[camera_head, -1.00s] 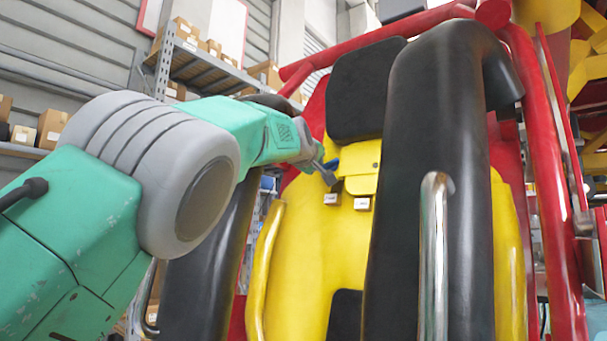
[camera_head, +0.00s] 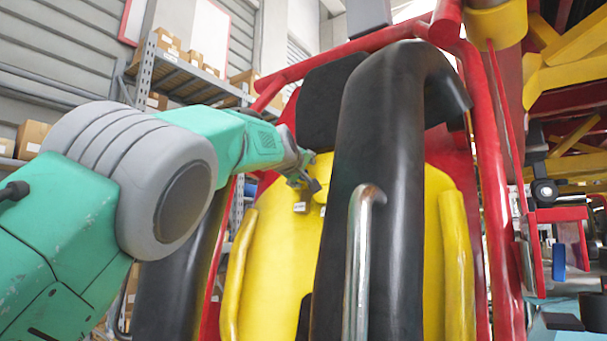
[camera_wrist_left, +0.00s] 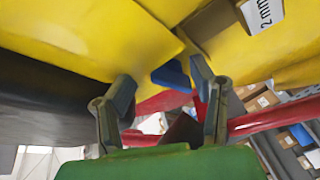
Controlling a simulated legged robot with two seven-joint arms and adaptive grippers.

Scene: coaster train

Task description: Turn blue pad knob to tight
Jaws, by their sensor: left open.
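My left gripper (camera_head: 304,184) reaches in front of the yellow seat (camera_head: 268,262), near its upper part and a small white tag (camera_head: 300,208). In the left wrist view the gripper (camera_wrist_left: 163,80) is open, with its two blue-grey fingers spread. A small blue piece (camera_wrist_left: 172,75), which may be the blue knob, shows between and beyond the fingertips, against the edge of a yellow pad (camera_wrist_left: 95,35). It is close to the right finger; I cannot tell whether they touch. I cannot read the knob's setting. My right gripper is not in view.
A thick black restraint (camera_head: 375,150) with a metal handle (camera_head: 360,260) stands just right of my left gripper. Red frame tubes (camera_head: 490,180) surround the seat. A white "2 mm" label (camera_wrist_left: 262,12) hangs at upper right in the wrist view. Shelves with boxes (camera_head: 185,75) stand behind.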

